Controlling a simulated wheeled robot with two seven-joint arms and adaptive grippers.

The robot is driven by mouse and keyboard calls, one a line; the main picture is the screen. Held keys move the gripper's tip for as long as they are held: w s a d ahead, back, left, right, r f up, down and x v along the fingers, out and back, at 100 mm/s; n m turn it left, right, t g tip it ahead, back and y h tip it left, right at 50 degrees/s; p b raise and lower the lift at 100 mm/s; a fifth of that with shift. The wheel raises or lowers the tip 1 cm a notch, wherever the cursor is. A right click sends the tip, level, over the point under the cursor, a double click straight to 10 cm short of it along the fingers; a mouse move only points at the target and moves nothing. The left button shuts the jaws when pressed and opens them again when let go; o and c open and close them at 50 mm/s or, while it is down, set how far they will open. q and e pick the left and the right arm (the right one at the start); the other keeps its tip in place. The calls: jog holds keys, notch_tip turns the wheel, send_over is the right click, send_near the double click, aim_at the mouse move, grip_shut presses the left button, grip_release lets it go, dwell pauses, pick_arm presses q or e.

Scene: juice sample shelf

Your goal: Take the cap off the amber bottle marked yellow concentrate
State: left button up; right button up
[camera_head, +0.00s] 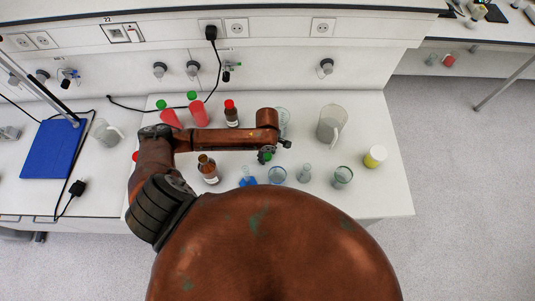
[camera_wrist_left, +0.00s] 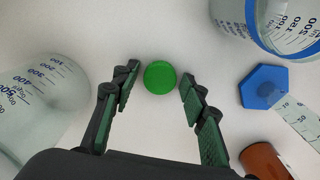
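An amber bottle (camera_head: 209,172) with a pale label stands front left of centre; its top looks uncapped, and the label is too small to read. Its brown side shows at the lower right of the left wrist view (camera_wrist_left: 265,160). A round green cap (camera_wrist_left: 160,77) lies between the fingertips of my left gripper (camera_wrist_left: 159,82), with a narrow gap on each side. My left gripper also shows in the head view (camera_head: 266,157), pointing down, right of the amber bottle. Whether the cap rests on the table is unclear. My right gripper is out of view.
A blue-based cylinder (camera_wrist_left: 264,87) and a beaker (camera_head: 277,175) are close to the gripper.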

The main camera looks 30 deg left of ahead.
aim_at(267, 156)
pick_arm(q)
jog(key=shift+o, duration=0.4)
notch_tip(267, 156, up, 12)
jog(key=shift+r, duration=0.15)
dwell(0.3)
